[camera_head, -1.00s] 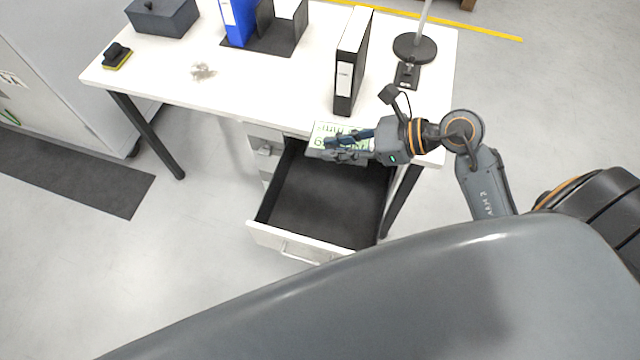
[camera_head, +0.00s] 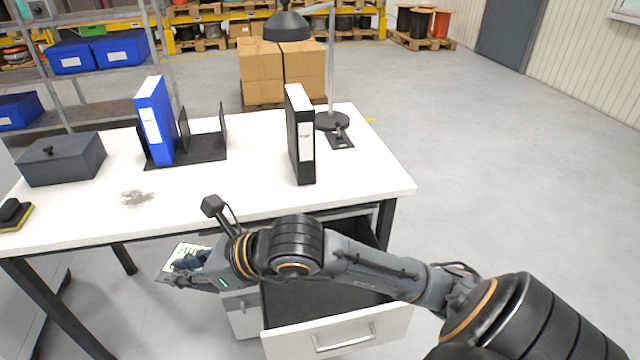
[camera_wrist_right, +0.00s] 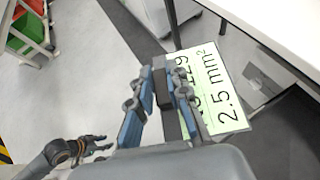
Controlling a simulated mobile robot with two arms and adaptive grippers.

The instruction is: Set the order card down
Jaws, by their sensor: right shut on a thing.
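The order card is a pale green and white sheet with dark print. In the head view the card (camera_head: 181,249) is in my right gripper (camera_head: 184,264), held in the air below the desk's front edge and left of the open drawer (camera_head: 338,334). In the right wrist view, the card (camera_wrist_right: 226,92) reads "2.5 mm²" and sticks out to the right of the fingers of my right gripper (camera_wrist_right: 160,95), which are shut on it. My left gripper (camera_wrist_right: 98,147) shows small at the lower left there; its opening is unclear.
My right arm crosses above the open drawer. The desk's front middle is clear.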

